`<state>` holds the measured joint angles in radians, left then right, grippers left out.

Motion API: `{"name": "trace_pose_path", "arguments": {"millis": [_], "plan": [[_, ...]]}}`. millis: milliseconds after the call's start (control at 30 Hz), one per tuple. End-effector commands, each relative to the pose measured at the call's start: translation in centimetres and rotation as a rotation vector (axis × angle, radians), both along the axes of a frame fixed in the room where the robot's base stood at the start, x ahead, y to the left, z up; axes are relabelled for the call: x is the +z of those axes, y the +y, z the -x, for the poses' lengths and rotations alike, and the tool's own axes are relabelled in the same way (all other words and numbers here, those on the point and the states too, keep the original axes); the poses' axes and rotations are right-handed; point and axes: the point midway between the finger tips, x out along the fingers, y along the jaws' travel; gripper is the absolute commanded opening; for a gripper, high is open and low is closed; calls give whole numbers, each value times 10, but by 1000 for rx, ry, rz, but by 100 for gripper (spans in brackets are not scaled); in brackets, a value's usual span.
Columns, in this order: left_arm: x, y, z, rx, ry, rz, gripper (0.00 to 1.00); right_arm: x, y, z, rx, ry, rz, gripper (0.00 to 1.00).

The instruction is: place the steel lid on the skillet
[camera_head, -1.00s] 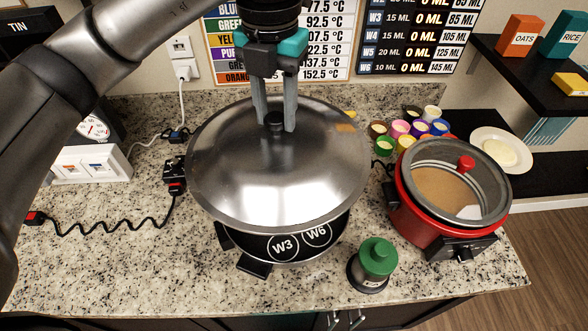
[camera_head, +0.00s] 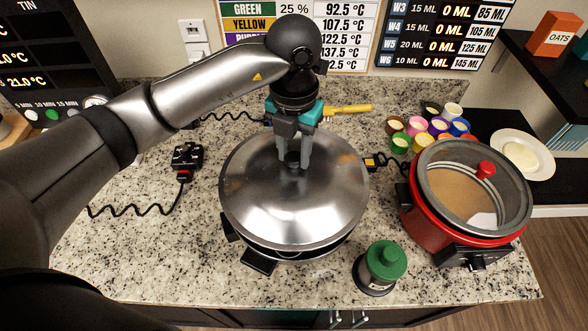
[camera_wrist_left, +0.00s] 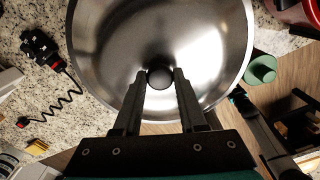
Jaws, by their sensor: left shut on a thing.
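The round steel lid (camera_head: 300,208) covers most of the dark skillet (camera_head: 288,254) in the head view. Only the skillet's front rim and black side parts show below the lid's edge. My left gripper (camera_head: 293,164) is shut on the lid's dark knob, pointing down from above. In the left wrist view the knob (camera_wrist_left: 160,77) sits between the two fingertips and the lid (camera_wrist_left: 112,45) fills the upper middle. Whether the lid touches the rim all round is hidden.
A red slow cooker (camera_head: 425,228) with a glass lid stands to the right. A green-capped jar (camera_head: 384,264) stands at front right. Several coloured cups (camera_head: 438,127) and a plate (camera_head: 522,153) are behind. A black plug box (camera_head: 187,158) lies left.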

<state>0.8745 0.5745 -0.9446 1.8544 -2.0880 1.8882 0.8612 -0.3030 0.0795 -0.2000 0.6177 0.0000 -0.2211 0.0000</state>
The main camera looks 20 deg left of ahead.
Motion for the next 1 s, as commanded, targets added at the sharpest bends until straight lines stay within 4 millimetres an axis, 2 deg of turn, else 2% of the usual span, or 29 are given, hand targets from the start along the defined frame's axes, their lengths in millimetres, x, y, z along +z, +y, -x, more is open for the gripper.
{"name": "trace_pose_path", "arguments": {"millis": [100, 267, 500, 933, 967, 1000], "plan": [[-14, 0, 0, -1, -1, 1, 0, 2, 0, -1, 0, -3, -1, 70], [-26, 0, 0, 0, 0, 1, 0, 3, 0, -3, 0, -6, 0, 70], [-59, 0, 0, 0, 0, 1, 0, 5, 0, -4, 0, -8, -1, 70], [-66, 0, -1, -1, -3, 1, 0, 1, 0, -5, 0, -9, -1, 70], [-66, 0, 0, -1, -1, 0, 43, 1, 0, -5, 0, -9, -1, 70], [-66, 0, 0, -1, -1, 0, 47, 2, 0, -5, 0, -9, -1, 70]]}}
